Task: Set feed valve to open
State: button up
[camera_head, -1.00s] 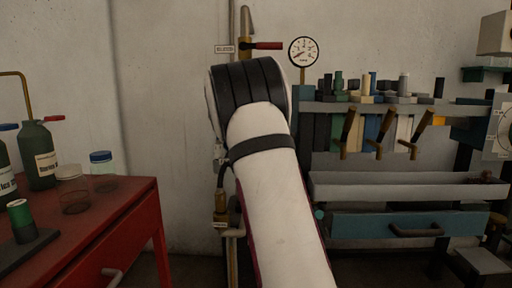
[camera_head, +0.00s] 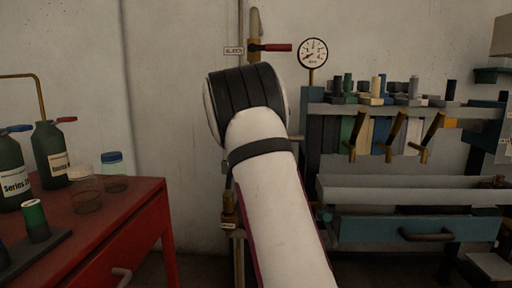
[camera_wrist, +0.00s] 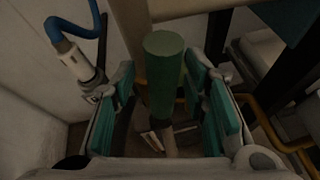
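A green cylindrical handle (camera_wrist: 164,70) stands between my gripper's fingers in the wrist view. It may be the feed valve's lever, but no label shows there. My gripper (camera_wrist: 166,98) is open around it, with green pads on both sides. A gap shows on the left; whether the right pad touches is unclear. In the head view my arm hides the gripper. A brass fitting (camera_head: 229,207) with a small unreadable label shows low on the wall pipe, left of my arm. Above my arm is a valve with a red lever (camera_head: 270,47), pointing right, with a label reading like "BLEED".
A red table (camera_head: 120,215) with bottles and jars stands at left. At right are a rack with brass levers (camera_head: 393,135), a grey trough (camera_head: 400,190) and a blue drawer (camera_head: 385,230). A blue hose (camera_wrist: 62,30) runs close left of my gripper. A gauge (camera_head: 313,53) stands above.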

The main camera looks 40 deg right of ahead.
jog(key=shift+s, duration=0.1)
jog(key=v, duration=1.2)
dwell(0.4)
